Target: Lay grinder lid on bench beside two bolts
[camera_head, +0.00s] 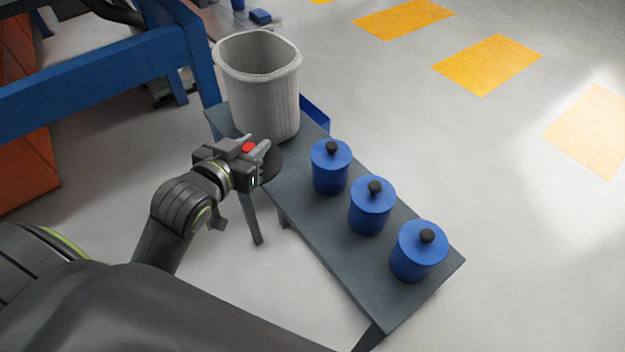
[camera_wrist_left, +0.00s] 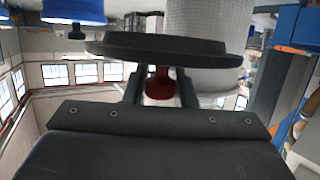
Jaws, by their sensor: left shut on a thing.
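The grinder lid is a dark round disc (camera_head: 271,166) with a red knob. My left gripper (camera_head: 250,148) is shut on the red knob and holds the lid near the grey bench (camera_head: 325,232), by its far-left part. In the left wrist view, the lid (camera_wrist_left: 160,48) shows edge-on across the picture, with the red knob (camera_wrist_left: 160,84) between the fingers. I cannot tell whether the lid touches the bench. I see no two bolts in either view. My right gripper is not in view.
A ribbed whitish bin (camera_head: 258,85) stands at the bench's far end, just behind the lid. Three blue canisters (camera_head: 330,167) (camera_head: 371,206) (camera_head: 419,251) with black knobs stand along the bench. A blue frame (camera_head: 110,75) is at left. Open floor lies to the right.

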